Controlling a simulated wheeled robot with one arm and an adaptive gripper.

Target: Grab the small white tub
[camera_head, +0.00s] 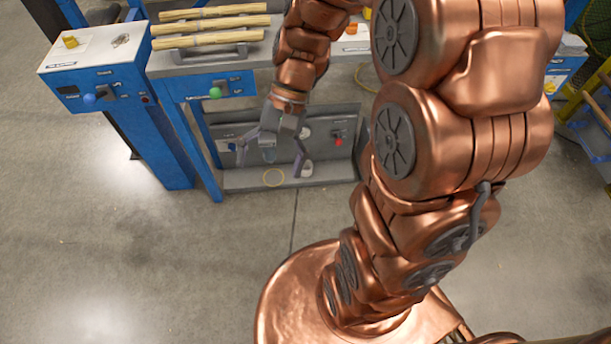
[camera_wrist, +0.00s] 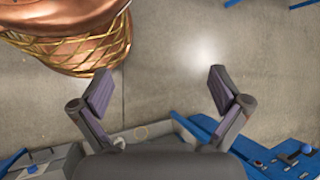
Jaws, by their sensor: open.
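A small whitish object (camera_head: 307,169), which looks like the white tub, stands on the low grey shelf under the blue bench. It is just right of my gripper's right finger in the head view and partly hidden by it. A pale object also shows beside the left finger's base in the wrist view (camera_wrist: 119,143), mostly hidden. My gripper (camera_head: 270,160) hangs in front of the shelf, its fingers spread wide with nothing between them. The wrist view (camera_wrist: 160,88) shows bare floor between the fingertips.
A thin yellowish ring (camera_head: 273,178) lies on the shelf (camera_head: 235,181). Another pale round item (camera_head: 305,132) and a red knob (camera_head: 339,142) are at the shelf's back. Wooden rods (camera_head: 210,27) lie on the bench above. The floor in front (camera_head: 150,250) is clear.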

